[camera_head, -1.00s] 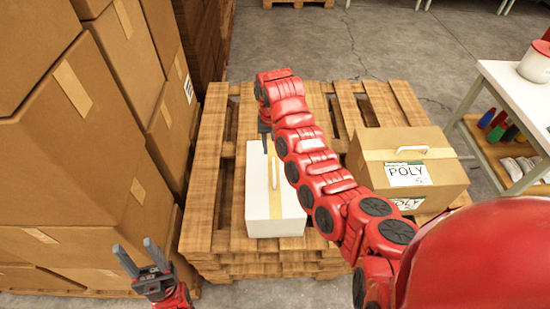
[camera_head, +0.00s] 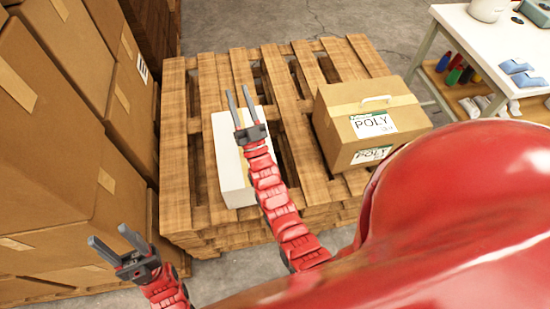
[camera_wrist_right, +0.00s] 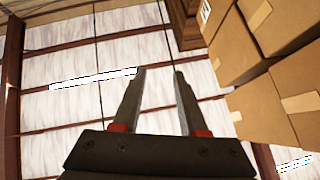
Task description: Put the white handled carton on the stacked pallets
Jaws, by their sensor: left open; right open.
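The white carton (camera_head: 229,165) rests on the left front part of the stacked pallets (camera_head: 190,190) in the head view. My right gripper (camera_head: 239,97) is open and empty, in front of the carton from this viewpoint, and its arm hides the carton's right side and its handle. In the right wrist view my right gripper's fingers (camera_wrist_right: 155,95) stand apart with nothing between them. My left gripper (camera_head: 110,242) is open and empty at the lower left, left of the pallets and in front of the cardboard boxes.
A brown carton with a white handle and POLY labels (camera_head: 365,120) sits on the pallets at right. Stacked cardboard boxes (camera_head: 60,150) stand close on the left. A white table (camera_head: 480,45) is at upper right. Pallet slats behind the cartons are bare.

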